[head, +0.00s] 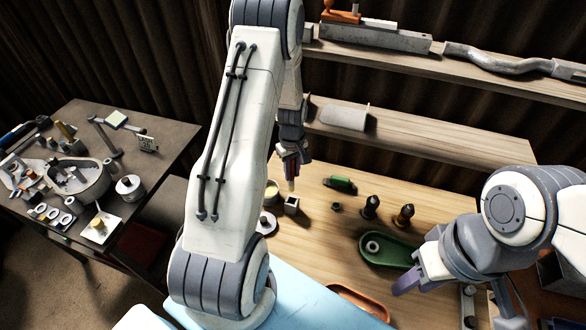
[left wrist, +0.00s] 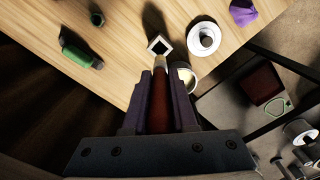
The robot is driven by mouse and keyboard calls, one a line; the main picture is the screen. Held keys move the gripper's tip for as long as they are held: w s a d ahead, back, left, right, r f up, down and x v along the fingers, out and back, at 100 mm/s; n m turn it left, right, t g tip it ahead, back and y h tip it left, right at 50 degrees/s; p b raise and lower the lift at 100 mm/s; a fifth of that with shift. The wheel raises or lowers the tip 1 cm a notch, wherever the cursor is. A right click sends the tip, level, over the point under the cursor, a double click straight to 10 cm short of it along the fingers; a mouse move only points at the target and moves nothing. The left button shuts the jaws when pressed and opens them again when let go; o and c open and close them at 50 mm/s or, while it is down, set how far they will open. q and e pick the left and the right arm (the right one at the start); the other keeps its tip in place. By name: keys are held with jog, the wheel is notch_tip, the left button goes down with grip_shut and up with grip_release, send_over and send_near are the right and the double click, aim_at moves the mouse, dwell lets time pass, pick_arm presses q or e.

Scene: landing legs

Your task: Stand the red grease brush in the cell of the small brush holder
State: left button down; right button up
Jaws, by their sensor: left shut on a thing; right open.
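My left gripper (head: 292,156) is shut on the red grease brush (head: 291,170), which hangs tip down below the fingers. In the left wrist view the brush's red-brown handle (left wrist: 160,105) lies between the two purple fingers, with its pale tip pointing at the holder. The small brush holder (head: 292,206) is a small square box with an open top on the wooden table. It also shows in the left wrist view (left wrist: 159,46), with a dark cell. The brush tip appears just above the holder, apart from it in the head view. My right gripper (head: 420,272) is open and empty at the lower right.
A pale cup (head: 272,191) and a white ringed disc (head: 264,223) stand close to the holder. A green object (head: 341,184), dark nozzle-like pieces (head: 371,208) and a green tray (head: 388,262) lie to the right. Shelves (head: 420,150) rise behind.

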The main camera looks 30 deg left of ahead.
aim_at(293, 180)
pick_arm(q)
jog(key=shift+d, duration=0.1)
jog(key=shift+f, duration=0.25)
jog(key=shift+f+b, duration=1.95)
jog(key=shift+f, duration=0.35)
jog(key=shift+f+b, duration=2.2)
jog(key=shift+f, duration=0.7)
dwell(2.5)
